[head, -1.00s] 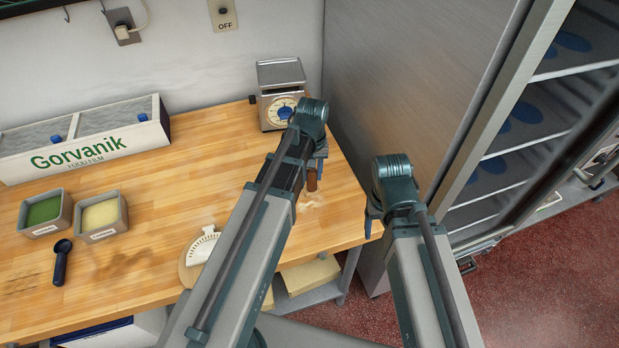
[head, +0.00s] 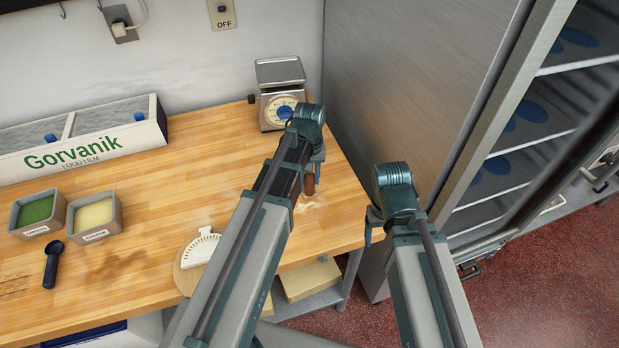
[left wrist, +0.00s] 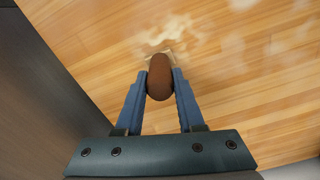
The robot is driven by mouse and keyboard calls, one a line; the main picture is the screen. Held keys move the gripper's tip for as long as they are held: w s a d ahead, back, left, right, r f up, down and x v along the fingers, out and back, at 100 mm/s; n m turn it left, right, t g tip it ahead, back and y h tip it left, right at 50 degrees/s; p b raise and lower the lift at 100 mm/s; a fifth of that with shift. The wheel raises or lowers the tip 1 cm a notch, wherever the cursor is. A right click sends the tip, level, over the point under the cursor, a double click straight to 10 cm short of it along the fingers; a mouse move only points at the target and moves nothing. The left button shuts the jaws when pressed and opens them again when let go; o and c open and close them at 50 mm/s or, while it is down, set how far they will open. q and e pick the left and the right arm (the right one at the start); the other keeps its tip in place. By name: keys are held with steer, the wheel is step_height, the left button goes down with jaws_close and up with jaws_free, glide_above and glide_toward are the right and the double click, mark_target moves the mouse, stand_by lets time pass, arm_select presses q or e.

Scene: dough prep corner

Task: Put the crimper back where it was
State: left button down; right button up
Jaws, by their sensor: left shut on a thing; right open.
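The crimper shows as a brown rounded handle (head: 310,186) under my left gripper (head: 314,168). In the left wrist view my left gripper (left wrist: 160,82) is shut on this brown handle (left wrist: 160,76), between its two blue fingers. A small pale part shows just beyond the handle; the rest of the tool is hidden. It is over the right part of the wooden worktop (head: 225,150), by a pale flour patch; I cannot tell whether it touches the top. My right gripper (head: 370,226) is open and empty, off the worktop's right edge.
A scale (head: 281,105) stands behind the left gripper. A white half-round tool (head: 200,246) lies on a round board beside my left arm. Two tubs (head: 95,215), a dark scoop (head: 52,264) and a film box (head: 85,150) are at left. A tall metal cabinet (head: 400,90) stands at right.

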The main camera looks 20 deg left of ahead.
arm_select(q)
steer(key=c, duration=0.5)
jaws_free()
steer(key=shift+f, duration=0.1)
step_height(320, 180, up, 12)
steer(key=p, duration=1.2)
steer(key=s+d+m, duration=0.2)
steer(key=s+d, duration=0.1)
steer(key=s, duration=0.1)
steer(key=s+d+m, duration=0.2)
steer(key=s+d, duration=0.2)
steer(key=s, duration=0.1)
steer(key=s+d+m+y, duration=0.1)
steer(key=s+d+m, duration=0.2)
steer(key=s, duration=0.2)
steer(key=shift+s+d+r, duration=0.15)
steer(key=shift+d+r, duration=0.05)
steer(key=shift+d, duration=0.05)
step_height(320, 180, down, 12)
steer(key=b, duration=1.1)
steer(key=shift+r, duration=0.4)
